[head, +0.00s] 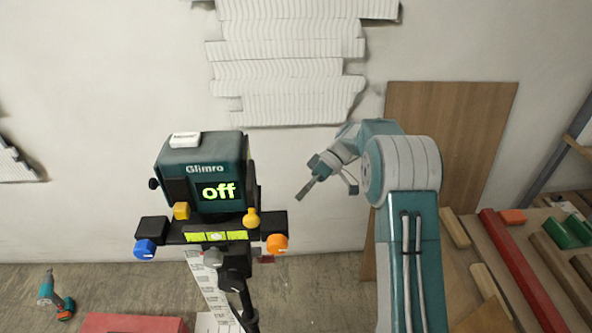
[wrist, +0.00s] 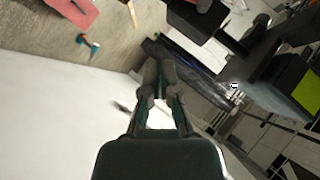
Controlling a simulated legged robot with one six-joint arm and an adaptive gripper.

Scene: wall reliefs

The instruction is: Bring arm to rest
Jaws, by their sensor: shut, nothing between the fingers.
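My gripper (head: 306,188) shows in the head view at the end of my teal and grey arm, in front of the white wall. It is to the right of the dark green Glimro device (head: 205,168) and apart from it. In the wrist view my gripper (wrist: 160,92) points up the picture, its fingers together with nothing between them. The Glimro device shows a green "off" on its screen and stands on a tripod with a black bar, blue and orange knobs and a yellow level. In the wrist view it is partly cut off at the right (wrist: 300,85).
White ribbed wall reliefs (head: 285,60) hang above. A brown board (head: 450,120) leans on the wall behind my arm. Wood pieces and a red beam (head: 520,265) lie at the right. A teal drill (head: 56,297) and a red thing (head: 130,323) are on the floor.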

